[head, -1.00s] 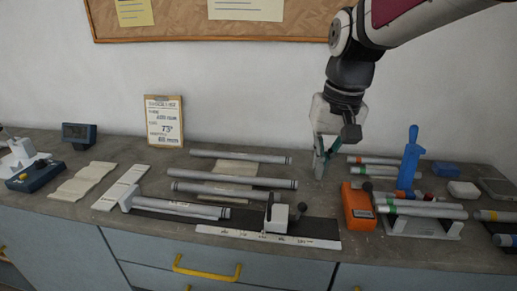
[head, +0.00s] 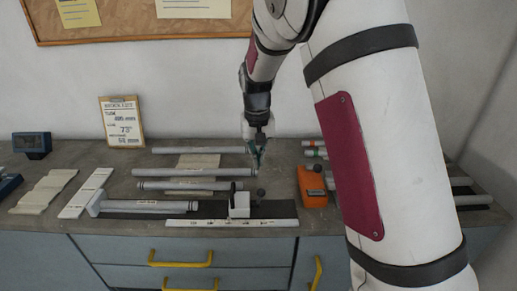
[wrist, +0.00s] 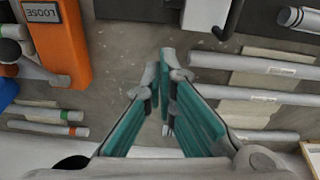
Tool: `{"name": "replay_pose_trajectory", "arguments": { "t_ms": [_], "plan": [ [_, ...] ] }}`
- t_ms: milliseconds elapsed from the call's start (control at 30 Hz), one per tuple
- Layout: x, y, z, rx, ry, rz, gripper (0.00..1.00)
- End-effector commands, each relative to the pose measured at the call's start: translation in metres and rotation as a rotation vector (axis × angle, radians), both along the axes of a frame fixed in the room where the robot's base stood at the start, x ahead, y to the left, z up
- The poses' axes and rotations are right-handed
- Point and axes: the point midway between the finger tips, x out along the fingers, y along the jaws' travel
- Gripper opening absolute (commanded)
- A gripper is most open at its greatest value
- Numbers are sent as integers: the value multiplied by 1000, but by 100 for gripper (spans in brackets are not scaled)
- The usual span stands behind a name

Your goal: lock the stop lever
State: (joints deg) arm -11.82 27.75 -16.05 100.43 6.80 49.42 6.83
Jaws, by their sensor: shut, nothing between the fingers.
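The stop is a pale block (head: 239,205) on the dark rail behind the ruled strip (head: 232,223), at the right end of the tube jig.
Several grey tubes (head: 180,185) lie to the left. A tube lies in the jig (head: 150,207). My arm hides the bench's right side.

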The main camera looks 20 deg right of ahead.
Motion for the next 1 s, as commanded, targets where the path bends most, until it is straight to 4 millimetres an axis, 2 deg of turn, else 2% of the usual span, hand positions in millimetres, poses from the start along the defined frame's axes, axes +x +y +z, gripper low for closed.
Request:
{"name": "replay_pose_trajectory", "arguments": {
  "t_ms": [100,233,300,500,1000],
  "plan": [
    [0,-1,-24,0,3,-1,0],
    [-2,-1,-45,0,3,0,0],
    [-15,2,-45,0,2,1,0],
    [-32,6,-52,0,0,0,0],
    [-35,7,-54,-1,-4,0,0]
  ]
}}
